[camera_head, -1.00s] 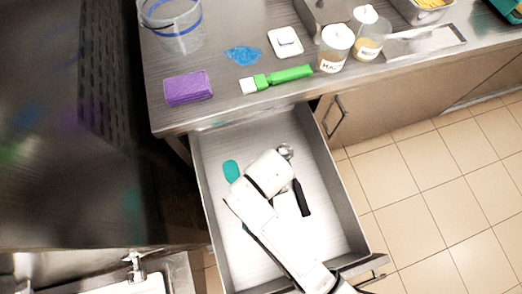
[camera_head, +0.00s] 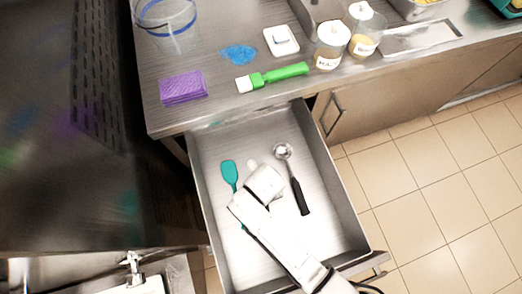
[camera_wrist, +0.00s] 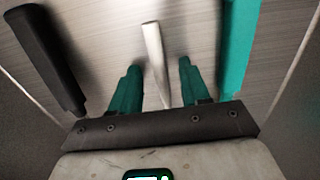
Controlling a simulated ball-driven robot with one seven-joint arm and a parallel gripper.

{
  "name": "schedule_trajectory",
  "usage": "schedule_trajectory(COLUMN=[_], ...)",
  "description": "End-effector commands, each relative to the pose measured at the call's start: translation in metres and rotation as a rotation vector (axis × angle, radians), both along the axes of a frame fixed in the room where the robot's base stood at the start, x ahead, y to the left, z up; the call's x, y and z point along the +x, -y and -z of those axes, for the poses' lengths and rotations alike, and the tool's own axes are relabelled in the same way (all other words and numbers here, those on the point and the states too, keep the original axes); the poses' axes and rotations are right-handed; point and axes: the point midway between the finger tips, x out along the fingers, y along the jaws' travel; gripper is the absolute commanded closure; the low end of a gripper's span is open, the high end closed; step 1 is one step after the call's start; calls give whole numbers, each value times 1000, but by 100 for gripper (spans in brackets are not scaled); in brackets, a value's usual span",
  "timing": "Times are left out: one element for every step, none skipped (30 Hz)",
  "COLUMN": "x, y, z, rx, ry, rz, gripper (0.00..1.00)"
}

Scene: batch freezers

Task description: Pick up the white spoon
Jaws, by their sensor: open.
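The white spoon (camera_wrist: 153,45) shows in the wrist view as a narrow pale handle, wider at the top of the picture. Its lower end runs down between the two teal fingers of my gripper (camera_wrist: 157,72). The fingers are open, one on each side of the handle, with gaps to it. I cannot tell their height above it. In the head view my white wrist (camera_head: 264,184) is over the open drawer (camera_head: 320,170) and hides most or all of the spoon.
A teal spatula (camera_head: 229,172) lies left of my wrist in the drawer, and a black-handled metal scoop (camera_head: 301,197) lies right of it. In the wrist view the black handle (camera_wrist: 45,55) is left and the teal spatula (camera_wrist: 236,45) right. Drawer walls surround them.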

Motion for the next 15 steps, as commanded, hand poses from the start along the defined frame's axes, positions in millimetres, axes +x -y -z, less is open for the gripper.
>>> schedule_trajectory(x=[0, 0, 0, 0, 0, 0, 0, 0, 0, 0, 0, 0, 0, 0, 0], y=[0, 0, 0, 0, 0, 0, 0, 0, 0, 0, 0, 0, 0, 0, 0], z=[0, 0, 0, 0, 0, 0, 0, 0, 0, 0, 0, 0, 0, 0, 0], rx=[0, 0, 0, 0, 0, 0, 0, 0, 0, 0, 0, 0, 0, 0, 0], ry=[0, 0, 0, 0, 0, 0, 0, 0, 0, 0, 0, 0, 0, 0, 0], rz=[0, 0, 0, 0, 0, 0, 0, 0, 0, 0, 0, 0, 0, 0, 0], gripper=[54, 54, 54, 55, 58, 62, 65, 67, 71, 74, 77, 81, 84, 87, 90])
